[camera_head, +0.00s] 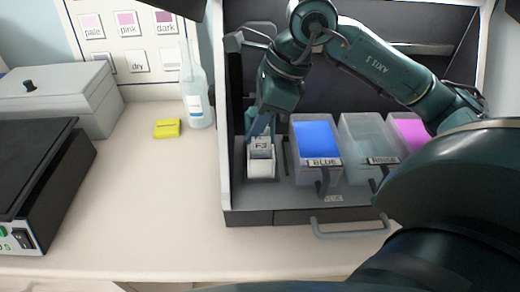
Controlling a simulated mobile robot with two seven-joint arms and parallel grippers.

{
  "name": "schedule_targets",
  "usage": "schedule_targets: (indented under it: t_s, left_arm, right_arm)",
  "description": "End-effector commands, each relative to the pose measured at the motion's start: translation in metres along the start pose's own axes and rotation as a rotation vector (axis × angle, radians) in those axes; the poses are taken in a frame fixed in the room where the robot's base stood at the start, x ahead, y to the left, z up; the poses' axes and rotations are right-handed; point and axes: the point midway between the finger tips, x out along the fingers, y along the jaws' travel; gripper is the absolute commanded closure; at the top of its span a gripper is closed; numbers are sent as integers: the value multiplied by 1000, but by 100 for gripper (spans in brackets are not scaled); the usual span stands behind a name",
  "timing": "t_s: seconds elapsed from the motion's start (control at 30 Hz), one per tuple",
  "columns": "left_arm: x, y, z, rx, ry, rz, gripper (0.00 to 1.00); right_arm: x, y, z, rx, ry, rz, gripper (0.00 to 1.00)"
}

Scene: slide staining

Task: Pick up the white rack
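The white rack (261,168) stands upright in the left part of the grey tray-like station, left of the blue tub. It has a lettered tag at its top and slides showing inside. My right gripper (261,134) reaches down from above, its fingertips at the top of the rack. The wrist hides much of the fingers, so I cannot tell whether they are closed on it. The rack appears to rest on the station floor. My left gripper is not in view.
A blue tub (316,142), a clear rinse tub (366,150) and a pink tub (411,131) stand right of the rack. The middle-left counter is clear.

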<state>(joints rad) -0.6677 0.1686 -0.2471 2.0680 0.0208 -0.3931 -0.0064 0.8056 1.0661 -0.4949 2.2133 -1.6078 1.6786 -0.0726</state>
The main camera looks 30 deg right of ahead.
Motion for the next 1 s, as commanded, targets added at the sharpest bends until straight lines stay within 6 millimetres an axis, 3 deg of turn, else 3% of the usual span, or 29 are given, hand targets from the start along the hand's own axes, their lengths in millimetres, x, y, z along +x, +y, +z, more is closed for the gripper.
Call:
schedule_targets:
  t_s: [0.27,1.0]
  left_arm:
    - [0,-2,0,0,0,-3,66]
    - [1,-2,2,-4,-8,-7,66]
  right_arm:
    - [-1,0,0,0,0,-1,100]
    - [-8,-3,0,1,-2,-2,100]
